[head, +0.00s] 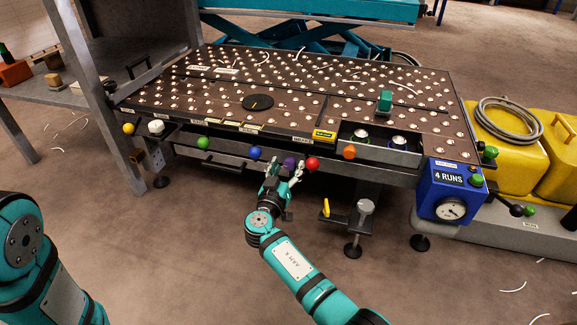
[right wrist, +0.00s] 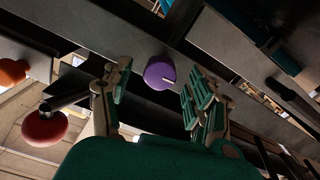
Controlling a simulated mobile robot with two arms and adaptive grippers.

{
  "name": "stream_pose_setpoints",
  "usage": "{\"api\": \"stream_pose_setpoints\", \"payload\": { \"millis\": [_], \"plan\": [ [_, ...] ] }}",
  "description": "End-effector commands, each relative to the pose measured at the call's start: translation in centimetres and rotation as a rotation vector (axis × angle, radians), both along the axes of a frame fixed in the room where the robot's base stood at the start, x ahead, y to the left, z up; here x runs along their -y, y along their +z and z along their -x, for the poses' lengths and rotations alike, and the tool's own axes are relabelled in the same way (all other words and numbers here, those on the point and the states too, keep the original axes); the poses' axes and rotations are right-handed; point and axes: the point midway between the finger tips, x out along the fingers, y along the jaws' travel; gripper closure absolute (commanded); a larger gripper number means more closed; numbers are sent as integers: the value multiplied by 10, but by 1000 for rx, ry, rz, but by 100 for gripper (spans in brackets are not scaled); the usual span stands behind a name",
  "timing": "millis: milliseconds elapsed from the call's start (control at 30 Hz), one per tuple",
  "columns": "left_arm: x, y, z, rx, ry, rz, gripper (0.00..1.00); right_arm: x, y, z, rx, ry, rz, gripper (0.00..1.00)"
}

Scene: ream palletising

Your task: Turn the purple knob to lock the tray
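The purple knob (head: 289,163) sits on the front rail below the ball-studded tray table (head: 225,101). In the right wrist view the knob (right wrist: 159,75) is round and purple with a pale line mark on its face. My right gripper (head: 287,169) is open in front of it, with one finger on each side in the picture. In the right wrist view a gap shows between each finger and the knob. Whether the fingertips reach past its face, I cannot tell. My left gripper is out of the head view; only part of that arm shows.
A red ball knob (head: 312,163) is close on the right of the purple knob, and a blue one (head: 256,153) on the left. Green (head: 203,142) and orange (head: 349,152) knobs are farther along. A blue gauge box (head: 449,190) hangs at the right corner.

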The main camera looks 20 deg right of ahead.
Motion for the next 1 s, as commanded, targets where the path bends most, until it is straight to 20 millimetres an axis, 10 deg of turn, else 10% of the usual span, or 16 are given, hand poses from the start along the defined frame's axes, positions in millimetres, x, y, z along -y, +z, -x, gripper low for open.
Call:
{"api": "stream_pose_setpoints", "payload": {
  "millis": [433,1000],
  "plan": [
    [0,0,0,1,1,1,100,0,0,0,0,0,0,96],
    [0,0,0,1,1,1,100,0,1,-1,-106,0,159,96]
  ]
}}
